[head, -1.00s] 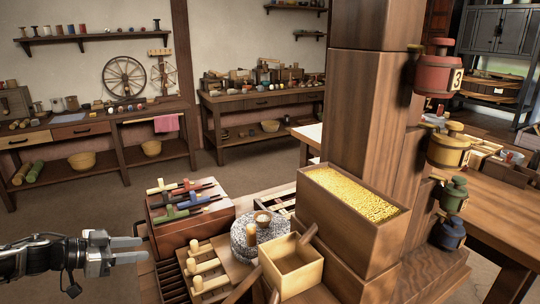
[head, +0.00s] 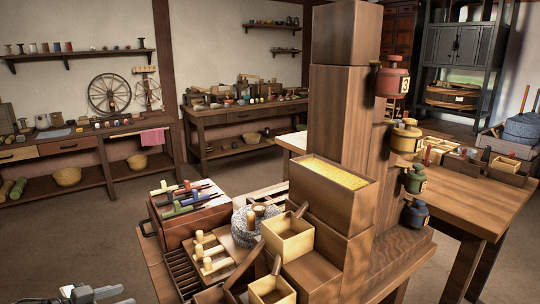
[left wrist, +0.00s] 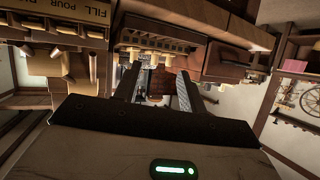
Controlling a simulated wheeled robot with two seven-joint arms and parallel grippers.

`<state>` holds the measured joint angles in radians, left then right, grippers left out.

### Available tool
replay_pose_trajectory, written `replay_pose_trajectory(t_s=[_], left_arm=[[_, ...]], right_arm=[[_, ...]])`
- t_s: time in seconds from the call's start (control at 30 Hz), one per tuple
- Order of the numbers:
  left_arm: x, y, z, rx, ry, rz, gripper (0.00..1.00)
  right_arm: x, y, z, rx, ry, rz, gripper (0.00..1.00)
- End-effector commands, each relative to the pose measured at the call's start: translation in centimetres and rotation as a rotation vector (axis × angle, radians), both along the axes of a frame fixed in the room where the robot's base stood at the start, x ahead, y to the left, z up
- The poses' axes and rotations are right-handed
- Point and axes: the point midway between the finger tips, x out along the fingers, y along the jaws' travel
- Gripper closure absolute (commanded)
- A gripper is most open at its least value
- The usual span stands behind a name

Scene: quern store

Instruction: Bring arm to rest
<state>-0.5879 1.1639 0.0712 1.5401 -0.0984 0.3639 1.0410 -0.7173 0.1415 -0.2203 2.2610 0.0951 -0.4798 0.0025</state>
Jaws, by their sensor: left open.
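My left gripper (head: 122,293) shows only in part at the bottom left edge of the head view. Its jaws are apart and it is beside the workbench, low and in front of the box with coloured handles (head: 187,210). In the left wrist view the two fingers (left wrist: 155,85) stand apart with nothing visible held between them. Most of the left arm is outside the head view. My right gripper is in neither view.
A wooden post (head: 345,120) rises from the bench, with a grain-filled box (head: 352,205) beside it and coloured canisters (head: 393,82) on its side. A stone quern (head: 243,226) and a small wooden box (head: 287,250) stand close by. Open floor (head: 75,225) lies at left.

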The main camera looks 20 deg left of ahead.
Motion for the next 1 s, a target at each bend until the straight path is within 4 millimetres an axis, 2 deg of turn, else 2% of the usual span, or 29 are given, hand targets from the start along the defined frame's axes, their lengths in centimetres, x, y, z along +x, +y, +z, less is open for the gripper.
replay_pose_trajectory(t_s=[0.27, 0.4, 0.47, 0.6, 0.7, 1.0], left_arm=[[-2.2, -5.2, -5.0, 0.069, 0.068, 0.2, 0.59], [-4.8, -10.3, -7.3, 0.122, 0.197, 0.319, 0.59], [-6.3, -12.9, -7.8, 0.145, 0.279, 0.356, 0.59], [-9.3, -17.6, -7.7, 0.179, 0.451, 0.377, 0.59], [-11.0, -19.9, -7.2, 0.189, 0.544, 0.366, 0.59], [-15.1, -25.1, -4.8, 0.186, 0.745, 0.282, 0.59]], right_arm=[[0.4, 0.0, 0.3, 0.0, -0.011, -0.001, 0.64], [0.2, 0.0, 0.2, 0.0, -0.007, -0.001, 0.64], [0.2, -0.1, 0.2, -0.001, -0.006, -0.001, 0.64], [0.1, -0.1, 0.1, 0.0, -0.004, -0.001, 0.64], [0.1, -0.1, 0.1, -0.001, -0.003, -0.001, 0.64], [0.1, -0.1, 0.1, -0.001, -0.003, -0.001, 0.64]])
